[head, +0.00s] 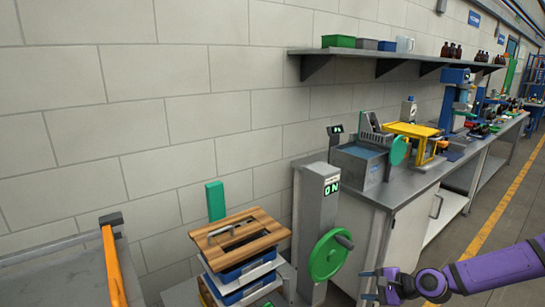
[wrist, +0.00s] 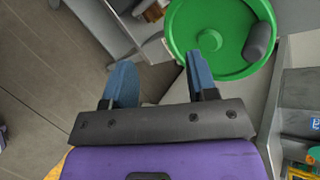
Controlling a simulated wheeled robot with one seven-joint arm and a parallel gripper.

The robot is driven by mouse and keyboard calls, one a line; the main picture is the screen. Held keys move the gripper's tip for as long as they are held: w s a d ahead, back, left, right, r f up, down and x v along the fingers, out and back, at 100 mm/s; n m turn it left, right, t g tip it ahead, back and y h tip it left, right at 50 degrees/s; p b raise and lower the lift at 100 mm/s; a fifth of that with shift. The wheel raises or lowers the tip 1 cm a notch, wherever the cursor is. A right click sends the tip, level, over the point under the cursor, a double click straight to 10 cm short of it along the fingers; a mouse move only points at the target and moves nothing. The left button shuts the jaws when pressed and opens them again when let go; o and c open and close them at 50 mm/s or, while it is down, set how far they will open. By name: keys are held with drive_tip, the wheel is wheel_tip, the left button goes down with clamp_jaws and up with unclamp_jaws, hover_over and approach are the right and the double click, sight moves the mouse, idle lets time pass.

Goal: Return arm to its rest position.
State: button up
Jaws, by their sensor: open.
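My purple arm (head: 500,264) enters from the lower right in the head view. My gripper (head: 366,285) is at its left end, to the right of the green handwheel and in front of the workbench. In the wrist view my gripper (wrist: 162,75) shows two blue fingers spread apart with nothing between them. The green handwheel (wrist: 215,20) with its dark grey knob lies just beyond the right finger in that view. I cannot tell the exact gap between finger and wheel.
The green handwheel (head: 325,258) is mounted on a grey post (head: 318,200) with an "ON" display. A stack of blue trays with a wooden top (head: 238,240) stands left of it. The workbench (head: 425,180) carries machines. Floor at right (head: 520,205) is clear.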

drive_tip(key=s+d+r+n+g+h, duration=0.2)
drive_tip(key=s+d+r+n+h, duration=0.15)
drive_tip(key=r, duration=0.35)
drive_tip(key=s+d+r+n+g+h, duration=0.1)
drive_tip(key=s+d+r+n+h, duration=0.2)
drive_tip(key=r, duration=0.5)
drive_tip(key=s+d+r+n+g+h, duration=0.1)
drive_tip(key=s+r+n+g+h, duration=0.1)
drive_tip(key=r+n+h, duration=0.4)
drive_tip(key=s+a+r+t+y, duration=0.1)
drive_tip(key=s+a+r, duration=0.1)
drive_tip(key=s+r, duration=0.8)
drive_tip(key=s+a+r+n+t+y, duration=0.1)
drive_tip(key=s+a+r+t, duration=0.1)
drive_tip(key=s+r, duration=0.7)
wheel_tip(320, 180, up, 2)
drive_tip(key=shift+s+a+r, duration=0.15)
drive_tip(key=shift+s+a, duration=0.2)
drive_tip(key=shift+a, duration=0.2)
